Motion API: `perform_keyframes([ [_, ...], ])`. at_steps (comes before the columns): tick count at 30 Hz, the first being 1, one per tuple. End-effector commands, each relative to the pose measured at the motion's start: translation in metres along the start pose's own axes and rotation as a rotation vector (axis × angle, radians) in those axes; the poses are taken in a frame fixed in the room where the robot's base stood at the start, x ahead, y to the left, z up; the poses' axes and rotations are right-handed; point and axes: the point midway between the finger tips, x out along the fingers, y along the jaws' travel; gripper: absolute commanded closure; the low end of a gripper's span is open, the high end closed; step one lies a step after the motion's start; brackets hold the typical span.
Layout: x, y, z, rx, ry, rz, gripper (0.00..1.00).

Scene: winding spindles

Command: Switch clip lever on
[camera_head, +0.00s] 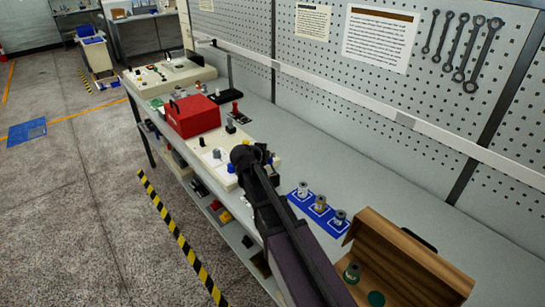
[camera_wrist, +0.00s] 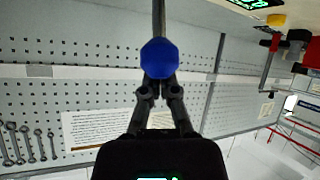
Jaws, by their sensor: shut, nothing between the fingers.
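In the wrist view a blue faceted knob (camera_wrist: 160,57) sits on a thin grey rod (camera_wrist: 159,18) that runs to the top edge. I cannot tell for sure whether it is the clip lever. My gripper (camera_wrist: 159,82) is shut and empty, its tips right at the knob's lower edge; whether they touch is unclear. In the head view my dark gripper (camera_head: 252,155) is over a cream panel (camera_head: 208,150) on the bench and hides part of it. Small knobs show on that panel left of my gripper.
A red box (camera_head: 193,117) stands behind the panel. A blue mat (camera_head: 325,220) with several grey cylinders and an open wooden case (camera_head: 395,250) lie right of my arm. A pegboard (camera_head: 345,90) with wrenches backs the bench. The bench between mat and pegboard is clear.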

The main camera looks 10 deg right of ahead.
Motion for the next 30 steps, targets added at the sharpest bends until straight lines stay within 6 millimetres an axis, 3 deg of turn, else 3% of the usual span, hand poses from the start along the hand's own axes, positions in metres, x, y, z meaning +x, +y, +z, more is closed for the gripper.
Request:
perform_keyframes([
  [12,-0.018,-0.016,0.019,-0.004,0.001,-0.005,1.00],
  [30,-0.023,-0.019,0.026,-0.002,-0.006,-0.007,1.00],
])
